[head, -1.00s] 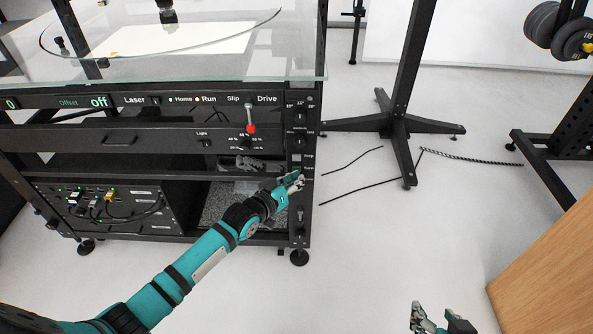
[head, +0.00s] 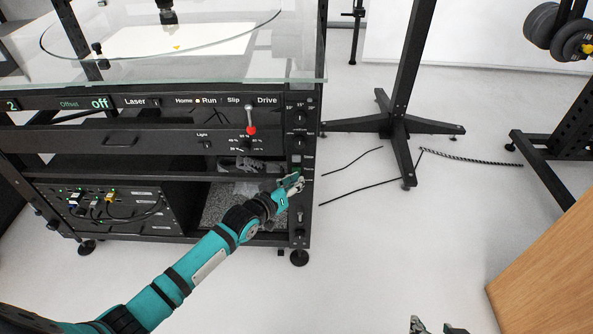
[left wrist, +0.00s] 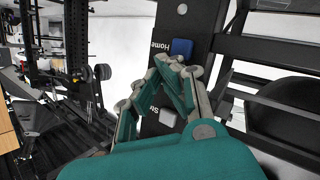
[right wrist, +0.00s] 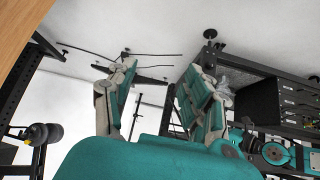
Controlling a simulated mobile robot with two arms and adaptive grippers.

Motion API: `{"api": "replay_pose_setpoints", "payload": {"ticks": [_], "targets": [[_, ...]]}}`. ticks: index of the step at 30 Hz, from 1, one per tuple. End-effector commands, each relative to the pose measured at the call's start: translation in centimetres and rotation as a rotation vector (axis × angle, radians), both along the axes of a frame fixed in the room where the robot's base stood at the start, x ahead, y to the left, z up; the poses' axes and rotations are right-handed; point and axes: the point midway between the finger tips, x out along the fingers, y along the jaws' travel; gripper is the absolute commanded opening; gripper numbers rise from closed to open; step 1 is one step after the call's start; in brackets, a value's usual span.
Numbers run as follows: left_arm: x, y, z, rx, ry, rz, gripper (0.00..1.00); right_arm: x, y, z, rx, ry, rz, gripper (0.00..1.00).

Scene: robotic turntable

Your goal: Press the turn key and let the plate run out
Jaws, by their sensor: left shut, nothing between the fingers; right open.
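The round glass plate (head: 235,37) lies on top of the rack, with a white sheet and a small yellow mark (head: 177,47) on it. My left gripper (head: 298,179) is shut and empty, its tips at the key column on the rack's right post (head: 299,225). In the left wrist view the shut fingertips (left wrist: 176,68) are just below a blue key (left wrist: 181,47) beside the label Home. A pale key (left wrist: 168,117) shows between the fingers, lower down. The turn key is not clearly visible; contact cannot be told. My right gripper (right wrist: 158,92) is open and empty, away from the rack.
The front panel shows a display (head: 12,104) reading 2 and a Run lamp (head: 198,101). A red-knobbed lever (head: 251,130) stands at the panel. A wooden surface (head: 550,240) is at the right edge.

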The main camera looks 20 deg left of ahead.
Motion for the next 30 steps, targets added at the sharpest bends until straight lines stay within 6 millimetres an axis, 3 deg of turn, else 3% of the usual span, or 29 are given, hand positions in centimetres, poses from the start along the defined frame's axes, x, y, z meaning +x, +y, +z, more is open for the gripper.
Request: {"api": "replay_pose_setpoints", "payload": {"ticks": [30], "targets": [[-1.2,-0.3,0.1,0.001,0.0,0.0,0.0,-5.2,-2.0,-1.9,-0.063,0.271,-0.023,0.51]]}}
